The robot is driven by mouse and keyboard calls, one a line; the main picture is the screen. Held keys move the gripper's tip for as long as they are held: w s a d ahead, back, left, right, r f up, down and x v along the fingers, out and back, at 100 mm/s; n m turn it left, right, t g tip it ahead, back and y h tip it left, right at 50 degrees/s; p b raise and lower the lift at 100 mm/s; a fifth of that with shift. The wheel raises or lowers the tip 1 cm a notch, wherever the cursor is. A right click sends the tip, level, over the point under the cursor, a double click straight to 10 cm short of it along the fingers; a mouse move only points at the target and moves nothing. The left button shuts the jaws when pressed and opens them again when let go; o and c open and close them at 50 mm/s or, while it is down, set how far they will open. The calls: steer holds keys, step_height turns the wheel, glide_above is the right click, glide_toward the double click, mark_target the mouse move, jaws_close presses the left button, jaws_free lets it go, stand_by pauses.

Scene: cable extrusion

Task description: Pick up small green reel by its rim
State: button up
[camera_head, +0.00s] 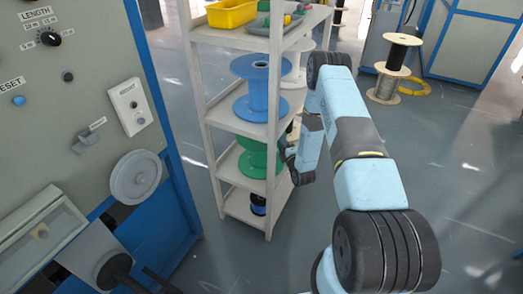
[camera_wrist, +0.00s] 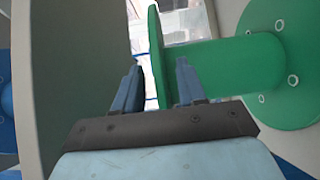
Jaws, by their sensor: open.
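The green reel (camera_head: 254,163) lies inside the shelf rack, below the blue reel and partly hidden by a rack post. In the wrist view the green reel (camera_wrist: 222,60) is close and large, its hub running sideways between two flanges. My gripper (camera_wrist: 158,86) is open, with its two blue fingers on either side of the near flange's rim. The rim stands edge-on between the fingers, nearer the right one; contact cannot be told. In the head view my gripper (camera_head: 287,150) is at the rack's right side, its fingers mostly hidden.
The rack (camera_head: 269,130) has upright posts close to my gripper; a pale panel (camera_wrist: 65,75) fills the wrist view's left side. Open floor lies to the right.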

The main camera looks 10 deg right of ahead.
steer(key=shift+x, duration=2)
jaws_close()
steer(key=shift+s, duration=0.1)
